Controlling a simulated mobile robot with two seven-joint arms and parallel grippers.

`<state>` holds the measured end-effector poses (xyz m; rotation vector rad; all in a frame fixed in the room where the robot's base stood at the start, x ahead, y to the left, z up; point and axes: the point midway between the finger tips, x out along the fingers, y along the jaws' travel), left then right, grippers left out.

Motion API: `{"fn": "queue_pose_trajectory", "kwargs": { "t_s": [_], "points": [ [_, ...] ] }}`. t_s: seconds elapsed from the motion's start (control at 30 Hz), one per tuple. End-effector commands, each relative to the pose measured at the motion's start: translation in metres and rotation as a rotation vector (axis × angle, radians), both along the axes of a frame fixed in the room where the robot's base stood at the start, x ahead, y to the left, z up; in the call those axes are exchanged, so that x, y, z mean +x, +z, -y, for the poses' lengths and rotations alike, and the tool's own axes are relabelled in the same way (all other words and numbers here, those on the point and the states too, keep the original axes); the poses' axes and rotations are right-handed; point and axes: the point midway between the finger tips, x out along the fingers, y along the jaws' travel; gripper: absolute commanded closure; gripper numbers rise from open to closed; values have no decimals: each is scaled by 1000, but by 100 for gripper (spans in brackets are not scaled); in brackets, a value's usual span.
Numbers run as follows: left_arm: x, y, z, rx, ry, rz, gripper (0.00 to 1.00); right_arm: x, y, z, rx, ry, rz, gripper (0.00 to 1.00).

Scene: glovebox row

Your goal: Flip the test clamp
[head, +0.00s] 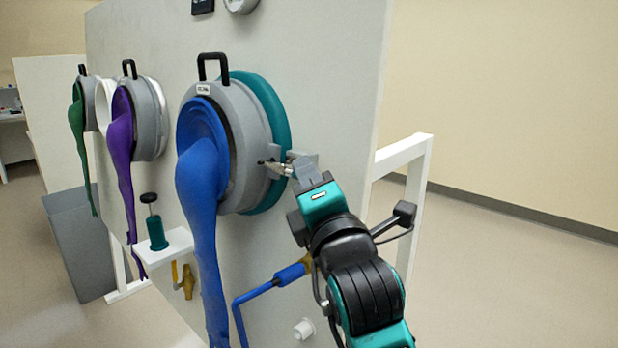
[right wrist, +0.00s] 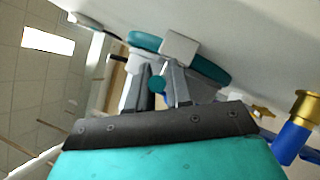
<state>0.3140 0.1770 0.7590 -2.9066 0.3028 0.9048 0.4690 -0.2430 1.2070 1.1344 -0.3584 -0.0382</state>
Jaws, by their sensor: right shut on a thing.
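The blue glove port (head: 205,150) on the white panel carries a grey round test cover with a black handle on top and a small label. The test clamp (head: 275,168) is a small grey fitting at the cover's right edge. My right gripper (head: 283,167) is at this clamp, coming from the lower right, with its fingers shut on it. In the right wrist view the fingers (right wrist: 163,88) hold a round teal end (right wrist: 157,84), and a light grey block (right wrist: 180,46) sits just beyond. The fingers hide much of the clamp. My left gripper is not in view.
Purple (head: 121,125) and green (head: 78,130) gloves hang from ports farther left. A small shelf (head: 152,246) with a teal plunger-like item juts out left of the blue glove. Open floor is at right.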

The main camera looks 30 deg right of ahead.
Motion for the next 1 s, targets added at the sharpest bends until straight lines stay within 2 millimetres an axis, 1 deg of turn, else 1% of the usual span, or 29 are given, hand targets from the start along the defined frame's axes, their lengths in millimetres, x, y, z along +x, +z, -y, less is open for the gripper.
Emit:
{"fn": "queue_pose_trajectory", "kwargs": {
  "t_s": [0.03,0.07,0.27,0.63,0.73,0.87,0.97,1.0],
  "points": [
    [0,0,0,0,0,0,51,0,-1,0,1,0,-2,100],
    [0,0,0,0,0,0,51,0,-1,0,1,0,-2,77],
    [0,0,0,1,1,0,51,0,0,0,0,1,-1,59],
    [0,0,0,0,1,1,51,0,0,0,0,0,0,59],
    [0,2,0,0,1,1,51,0,5,0,0,0,2,59],
    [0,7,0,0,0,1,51,0,24,0,0,0,5,59],
    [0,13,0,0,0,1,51,-1,48,0,0,1,14,59],
    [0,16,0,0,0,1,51,-1,59,0,-1,1,19,55]
  ]
}}
